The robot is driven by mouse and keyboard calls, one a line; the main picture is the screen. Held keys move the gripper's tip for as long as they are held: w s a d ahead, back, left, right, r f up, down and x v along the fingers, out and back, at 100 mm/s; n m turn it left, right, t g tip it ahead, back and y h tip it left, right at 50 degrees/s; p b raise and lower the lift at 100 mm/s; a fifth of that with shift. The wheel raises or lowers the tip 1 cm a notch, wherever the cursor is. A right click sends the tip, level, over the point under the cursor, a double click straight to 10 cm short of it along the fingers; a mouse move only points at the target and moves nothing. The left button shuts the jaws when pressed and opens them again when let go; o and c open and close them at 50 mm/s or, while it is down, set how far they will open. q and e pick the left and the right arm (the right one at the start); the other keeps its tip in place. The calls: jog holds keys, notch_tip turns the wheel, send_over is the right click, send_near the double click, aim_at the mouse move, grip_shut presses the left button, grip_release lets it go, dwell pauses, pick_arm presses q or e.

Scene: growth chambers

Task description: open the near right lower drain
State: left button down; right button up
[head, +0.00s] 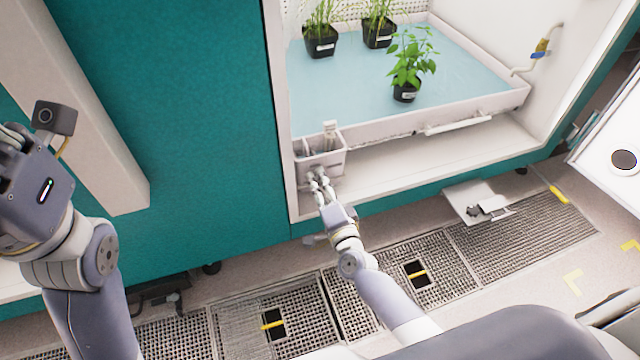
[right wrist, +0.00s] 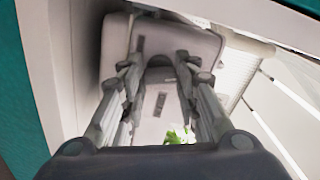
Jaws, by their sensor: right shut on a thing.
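A white drain box (head: 322,168) sits at the near left corner of the white tray (head: 440,118), inside the open chamber. A pale upright piece stands out of its top. My right gripper (head: 319,184) is at the front of this box, its fingers shut on a pale part there. My left gripper (head: 12,145) is at the far left edge, partly cut off, away from the chamber.
Potted plants (head: 405,92) stand in the blue-bottomed tray. A pipe with a yellow and blue valve (head: 541,48) is on the right wall. The chamber's side wall (head: 280,110) is close left of my right gripper. Floor grates (head: 415,275) lie below.

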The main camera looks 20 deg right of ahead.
jog(key=shift+m, duration=1.6)
jog(key=o, duration=1.1)
jog(key=shift+c, duration=0.2)
jog(key=shift+s, duration=0.1)
jog(key=s, duration=1.1)
jog(key=shift+s+d, duration=0.2)
jog(key=shift+s, duration=0.2)
